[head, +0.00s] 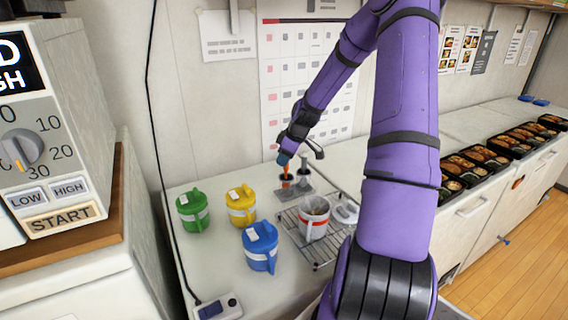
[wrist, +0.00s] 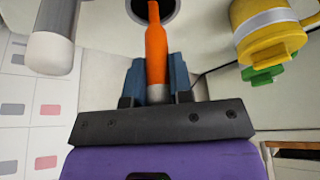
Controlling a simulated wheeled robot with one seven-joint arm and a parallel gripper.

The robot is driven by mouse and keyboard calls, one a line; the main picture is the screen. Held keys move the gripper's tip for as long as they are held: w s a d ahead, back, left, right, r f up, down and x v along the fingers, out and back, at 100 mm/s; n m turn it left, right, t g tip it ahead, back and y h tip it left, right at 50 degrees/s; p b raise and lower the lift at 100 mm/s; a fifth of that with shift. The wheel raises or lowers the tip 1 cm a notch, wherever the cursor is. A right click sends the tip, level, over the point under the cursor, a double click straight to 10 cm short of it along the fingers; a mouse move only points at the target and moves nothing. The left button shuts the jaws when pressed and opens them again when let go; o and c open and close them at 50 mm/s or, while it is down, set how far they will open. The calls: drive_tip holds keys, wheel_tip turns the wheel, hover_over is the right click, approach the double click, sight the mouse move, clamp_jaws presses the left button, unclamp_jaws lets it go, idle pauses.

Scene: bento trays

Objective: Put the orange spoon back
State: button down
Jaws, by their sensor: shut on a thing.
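The orange spoon (wrist: 156,50) is upright or nearly so between the blue fingers of my gripper (wrist: 157,78), which is shut on its handle. In the wrist view the spoon's far end lies over a dark round opening (wrist: 143,10) with a pale rim. In the head view my gripper (head: 285,160) is at the back of the counter, and the orange spoon (head: 287,177) shows just below it, at a small grey holder (head: 286,186). I cannot tell how deep the spoon sits in the opening.
Green (head: 193,212), yellow (head: 241,206) and blue (head: 260,247) lidded jugs stand to the left. Filled bento trays (head: 511,143) line the right counter.

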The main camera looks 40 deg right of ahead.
drive_tip(key=shift+f, duration=0.95)
drive_tip(key=c, duration=1)
unclamp_jaws()
